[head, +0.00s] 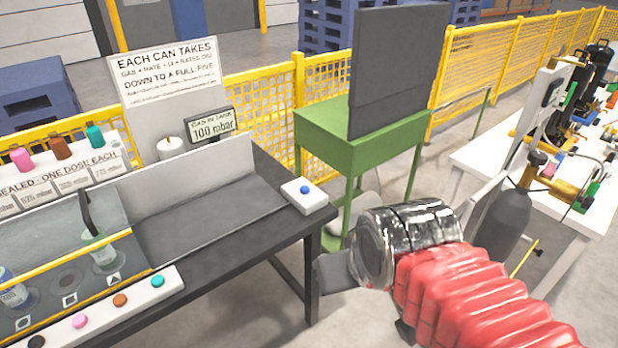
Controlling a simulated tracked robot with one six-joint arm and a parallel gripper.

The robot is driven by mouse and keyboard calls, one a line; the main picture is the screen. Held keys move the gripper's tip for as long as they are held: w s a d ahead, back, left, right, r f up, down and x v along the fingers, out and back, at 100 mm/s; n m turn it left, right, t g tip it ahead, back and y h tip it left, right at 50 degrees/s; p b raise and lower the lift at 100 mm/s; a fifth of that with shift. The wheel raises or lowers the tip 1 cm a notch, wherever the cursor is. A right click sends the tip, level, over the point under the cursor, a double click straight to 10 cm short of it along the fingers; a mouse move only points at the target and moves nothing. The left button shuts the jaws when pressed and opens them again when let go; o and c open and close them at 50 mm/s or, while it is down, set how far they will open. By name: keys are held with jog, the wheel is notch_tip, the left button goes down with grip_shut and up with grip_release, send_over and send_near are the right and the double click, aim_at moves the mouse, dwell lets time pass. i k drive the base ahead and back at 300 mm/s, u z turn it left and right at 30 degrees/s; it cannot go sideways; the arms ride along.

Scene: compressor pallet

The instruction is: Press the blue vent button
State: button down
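The blue vent button (305,189) is a small round knob on top of a white box (308,204). The box sits at the right end of the dark bench. My gripper (333,273) is in front of the bench's right end, lower in the picture than the button and apart from it.
The dark bench (217,254) carries a clear-fronted case with a yellow rail (80,262). A white strip (105,318) holds several coloured buttons. A display (212,127) reads 100 mbar. A green table (322,128) with a dark panel stands behind; a cluttered white table (482,158) is right.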

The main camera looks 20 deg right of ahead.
aim_at(304, 189)
jog(key=u, duration=0.2)
jog(key=i, duration=1.15)
jog(key=u, duration=0.55)
